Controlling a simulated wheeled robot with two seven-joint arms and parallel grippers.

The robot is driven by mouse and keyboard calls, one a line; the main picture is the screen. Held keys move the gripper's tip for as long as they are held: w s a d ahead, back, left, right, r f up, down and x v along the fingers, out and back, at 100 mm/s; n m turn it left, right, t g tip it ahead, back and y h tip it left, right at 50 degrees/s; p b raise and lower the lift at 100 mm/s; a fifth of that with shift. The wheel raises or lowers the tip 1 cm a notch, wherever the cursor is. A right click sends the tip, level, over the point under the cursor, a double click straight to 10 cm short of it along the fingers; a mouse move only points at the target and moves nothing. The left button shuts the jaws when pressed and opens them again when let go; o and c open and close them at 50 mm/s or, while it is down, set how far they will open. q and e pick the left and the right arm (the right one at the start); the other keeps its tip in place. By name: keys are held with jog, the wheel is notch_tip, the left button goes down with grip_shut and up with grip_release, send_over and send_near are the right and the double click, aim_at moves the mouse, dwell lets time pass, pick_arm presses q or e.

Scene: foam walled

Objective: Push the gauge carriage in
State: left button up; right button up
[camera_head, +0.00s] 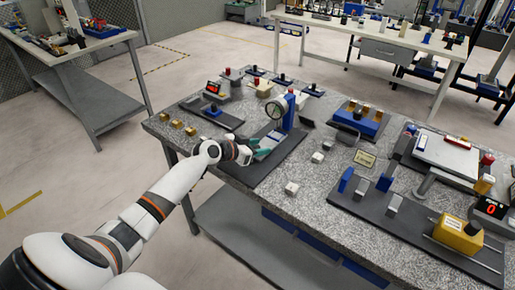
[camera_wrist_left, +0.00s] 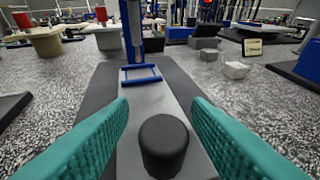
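The gauge stand, a blue post with a round dial (camera_head: 277,109), stands at the far end of a dark base plate on the speckled bench. In the left wrist view the blue post (camera_wrist_left: 132,32) rises beyond a light grey carriage plate (camera_wrist_left: 140,106) with a blue frame (camera_wrist_left: 140,75) at its far end. A black round knob (camera_wrist_left: 163,146) stands up from the plate. My left gripper (camera_head: 260,147) is over the near part of the plate. Its teal fingers (camera_wrist_left: 161,105) are apart on either side of the knob, with visible gaps. The right gripper is out of view.
White blocks (camera_head: 292,188) lie right of the base plate, near a small sign (camera_head: 365,158). A dark fixture plate (camera_head: 412,225) with blue and grey blocks and a yellow block (camera_head: 458,234) fills the right. Brass blocks (camera_head: 177,124) sit at the left.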

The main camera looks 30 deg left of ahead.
pick_arm(q)
jog(key=shift+s, duration=0.1)
jog(key=shift+s+a, duration=0.15)
jog(key=shift+s, duration=0.1)
jog(key=b+v, duration=0.1)
jog(key=v, duration=0.9)
jog(key=shift+s+a+r, duration=0.15)
jog(key=shift+s+r, duration=0.25)
jog(key=shift+s, duration=0.15)
